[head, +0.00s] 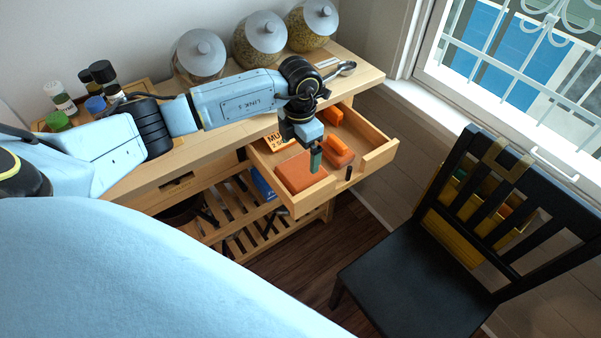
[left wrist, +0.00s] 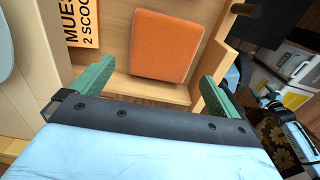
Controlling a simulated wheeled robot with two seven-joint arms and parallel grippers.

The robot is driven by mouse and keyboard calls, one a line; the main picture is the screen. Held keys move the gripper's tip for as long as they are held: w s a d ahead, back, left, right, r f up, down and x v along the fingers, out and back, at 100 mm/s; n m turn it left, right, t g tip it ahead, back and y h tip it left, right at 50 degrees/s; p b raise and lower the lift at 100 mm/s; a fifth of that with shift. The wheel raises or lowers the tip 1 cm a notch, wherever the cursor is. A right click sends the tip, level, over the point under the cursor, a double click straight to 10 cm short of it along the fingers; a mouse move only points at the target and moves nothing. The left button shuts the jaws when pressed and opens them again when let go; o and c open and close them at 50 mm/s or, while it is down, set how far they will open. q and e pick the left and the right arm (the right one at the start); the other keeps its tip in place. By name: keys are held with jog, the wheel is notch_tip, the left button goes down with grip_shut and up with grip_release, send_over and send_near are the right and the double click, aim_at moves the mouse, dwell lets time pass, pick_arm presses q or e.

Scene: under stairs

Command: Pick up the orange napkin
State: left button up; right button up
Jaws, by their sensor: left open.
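The orange napkin (head: 300,174) is a flat, folded-looking square with rounded corners, lying in the near part of the open drawer (head: 384,155). It also shows in the left wrist view (left wrist: 162,45), ahead of the fingers and between their lines. My left gripper (head: 315,160) hangs over the drawer, pointing down, close to the napkin's edge in the head view. Its green fingers stand wide apart in the left wrist view (left wrist: 156,76), with nothing between them. I cannot tell the exact height gap. My right gripper is not in view.
Other orange items (head: 339,152) lie beside the napkin, with a lettered orange card (head: 280,142) behind. The drawer walls stand close around. Jars (head: 262,38), spice bottles (head: 104,75) and a metal scoop (head: 342,69) are on the countertop. A black chair (head: 420,270) stands right.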

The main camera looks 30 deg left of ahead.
aim_at(301, 169)
pick_arm(q)
notch_tip(301, 169, down, 8)
jog(key=shift+d+f, duration=0.1)
jog(key=shift+d, duration=0.05)
dwell(0.3)
jog(key=c, duration=0.6)
jog(key=shift+r, duration=5.1)
